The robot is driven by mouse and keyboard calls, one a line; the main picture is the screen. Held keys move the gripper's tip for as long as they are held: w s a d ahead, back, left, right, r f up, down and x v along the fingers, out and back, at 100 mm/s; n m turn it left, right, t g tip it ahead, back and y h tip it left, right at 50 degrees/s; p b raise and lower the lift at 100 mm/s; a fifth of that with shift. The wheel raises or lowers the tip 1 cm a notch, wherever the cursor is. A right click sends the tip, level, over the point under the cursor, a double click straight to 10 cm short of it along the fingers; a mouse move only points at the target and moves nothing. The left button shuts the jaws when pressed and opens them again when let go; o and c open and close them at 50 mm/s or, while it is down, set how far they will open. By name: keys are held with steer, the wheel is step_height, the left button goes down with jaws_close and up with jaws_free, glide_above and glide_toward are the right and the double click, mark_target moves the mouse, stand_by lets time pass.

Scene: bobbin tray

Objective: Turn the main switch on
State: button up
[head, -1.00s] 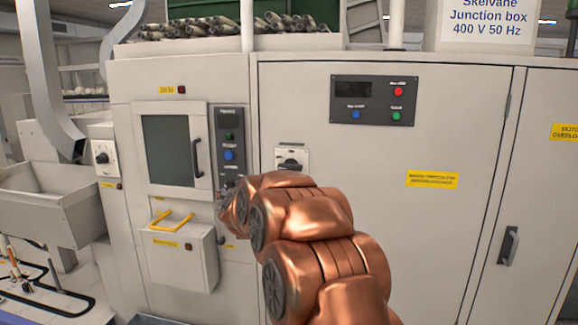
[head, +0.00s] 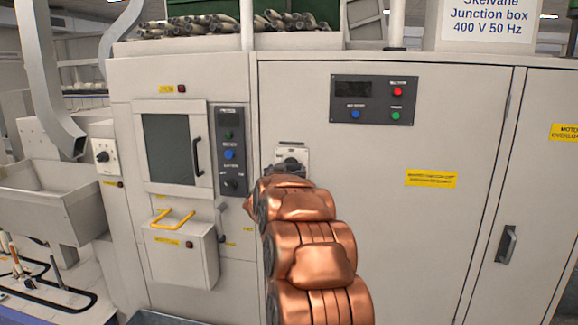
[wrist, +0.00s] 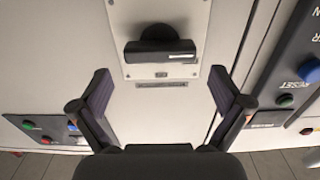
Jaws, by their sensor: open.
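The main switch appears to be the black rotary knob (head: 291,163) on a pale plate (head: 305,153) on the cabinet front, left of the wide door's middle. In the wrist view the knob (wrist: 160,52) shows its dark grip bar lying across the picture, on its plate (wrist: 190,14). My gripper (wrist: 160,77) is open and empty. Its fingers stand apart left and right, with the knob ahead between their lines, and no contact shows. In the head view my gripper (head: 284,172) is just below the knob and largely hidden by my copper-coloured arm.
A dark panel with buttons and a knob (head: 232,150) is left of the switch. Another button panel (head: 373,99) is at upper right. A box with a yellow handle (head: 180,255) juts out at lower left. A second rotary knob (head: 103,157) is farther left.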

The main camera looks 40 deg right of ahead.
mark_target(289, 166)
steer(key=shift+p+x, duration=0.5)
steer(key=shift+x, duration=1.4)
steer(key=shift+c, duration=0.3)
steer(key=c, duration=0.8)
